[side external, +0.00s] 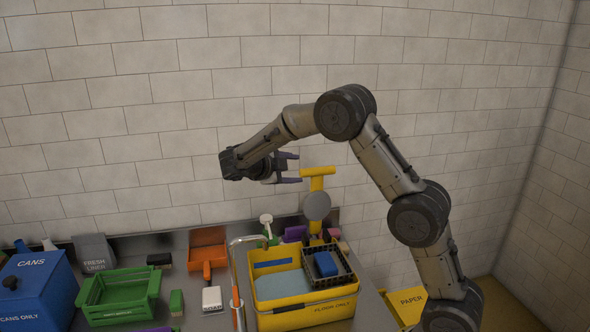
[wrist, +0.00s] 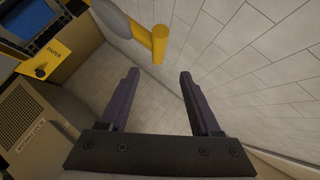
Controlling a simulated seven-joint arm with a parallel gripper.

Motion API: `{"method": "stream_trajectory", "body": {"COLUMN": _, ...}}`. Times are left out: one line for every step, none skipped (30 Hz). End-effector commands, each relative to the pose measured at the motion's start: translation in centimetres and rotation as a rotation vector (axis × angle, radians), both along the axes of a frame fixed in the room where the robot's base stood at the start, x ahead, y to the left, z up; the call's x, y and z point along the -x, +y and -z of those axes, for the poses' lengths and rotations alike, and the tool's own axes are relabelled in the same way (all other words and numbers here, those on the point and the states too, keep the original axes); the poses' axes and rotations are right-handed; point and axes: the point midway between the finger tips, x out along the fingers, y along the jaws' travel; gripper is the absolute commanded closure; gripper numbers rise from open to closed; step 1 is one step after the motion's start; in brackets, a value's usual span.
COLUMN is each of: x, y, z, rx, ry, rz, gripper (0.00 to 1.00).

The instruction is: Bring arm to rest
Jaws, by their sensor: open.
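My gripper (side external: 287,168) is raised well above the counter in the side external view, with its fingers pointing right, toward my own arm. The two dark purple fingers are apart and nothing is between them. In the wrist view, my gripper (wrist: 160,85) also shows open and empty, with pale floor and wall tiles beyond it. My arm is folded, with the elbow high. A yellow T-shaped handle (side external: 318,184) with a grey round part stands just right of and below the fingers in the side external view. I cannot tell the gap between them in depth.
A yellow bucket (side external: 264,314) with a black basket (side external: 347,273) and blue block (side external: 325,264) stands below. A green crate (side external: 118,312), blue cans bin (side external: 38,291) and orange dustpan (side external: 207,256) are left. A yellow paper bin (side external: 405,300) is near my arm. The air around my gripper is mostly free.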

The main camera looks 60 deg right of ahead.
Motion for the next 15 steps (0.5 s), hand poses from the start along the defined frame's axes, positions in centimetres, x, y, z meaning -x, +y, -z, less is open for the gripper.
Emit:
{"method": "stream_trajectory", "body": {"x": 0.0, "y": 0.0, "z": 0.0, "rx": 0.000, "ry": 0.000, "rz": 0.000, "gripper": 0.36}}
{"method": "stream_trajectory", "body": {"x": 0.0, "y": 0.0, "z": 0.0, "rx": 0.000, "ry": 0.000, "rz": 0.000, "gripper": 0.36}}
{"method": "stream_trajectory", "body": {"x": 0.0, "y": 0.0, "z": -0.1, "rx": 0.000, "ry": -0.001, "rz": 0.000, "gripper": 0.36}}
{"method": "stream_trajectory", "body": {"x": 0.0, "y": 0.0, "z": -0.3, "rx": 0.000, "ry": -0.006, "rz": -0.001, "gripper": 0.36}}
{"method": "stream_trajectory", "body": {"x": 0.1, "y": 0.0, "z": -0.7, "rx": 0.000, "ry": -0.015, "rz": -0.002, "gripper": 0.36}}
{"method": "stream_trajectory", "body": {"x": 0.1, "y": 0.1, "z": -1.5, "rx": 0.002, "ry": -0.032, "rz": -0.003, "gripper": 0.36}}
{"method": "stream_trajectory", "body": {"x": 0.2, "y": 0.1, "z": -2.3, "rx": 0.003, "ry": -0.050, "rz": -0.003, "gripper": 0.36}}
{"method": "stream_trajectory", "body": {"x": 0.5, "y": 0.2, "z": -3.3, "rx": 0.004, "ry": -0.072, "rz": -0.005, "gripper": 0.36}}
{"method": "stream_trajectory", "body": {"x": 1.0, "y": 0.3, "z": -4.7, "rx": 0.004, "ry": -0.099, "rz": -0.006, "gripper": 0.36}}
{"method": "stream_trajectory", "body": {"x": 1.6, "y": 0.5, "z": -5.8, "rx": 0.000, "ry": -0.122, "rz": -0.004, "gripper": 0.36}}
{"method": "stream_trajectory", "body": {"x": 2.4, "y": 0.6, "z": -6.9, "rx": -0.008, "ry": -0.145, "rz": -0.001, "gripper": 0.36}}
{"method": "stream_trajectory", "body": {"x": 3.6, "y": 1.0, "z": -8.0, "rx": -0.027, "ry": -0.176, "rz": 0.005, "gripper": 0.36}}
{"method": "stream_trajectory", "body": {"x": 4.5, "y": 1.3, "z": -8.8, "rx": -0.045, "ry": -0.207, "rz": 0.012, "gripper": 0.36}}
{"method": "stream_trajectory", "body": {"x": 5.6, "y": 1.6, "z": -9.5, "rx": -0.066, "ry": -0.247, "rz": 0.024, "gripper": 0.36}}
{"method": "stream_trajectory", "body": {"x": 6.9, "y": 2.1, "z": -10.1, "rx": -0.096, "ry": -0.310, "rz": 0.047, "gripper": 0.36}}
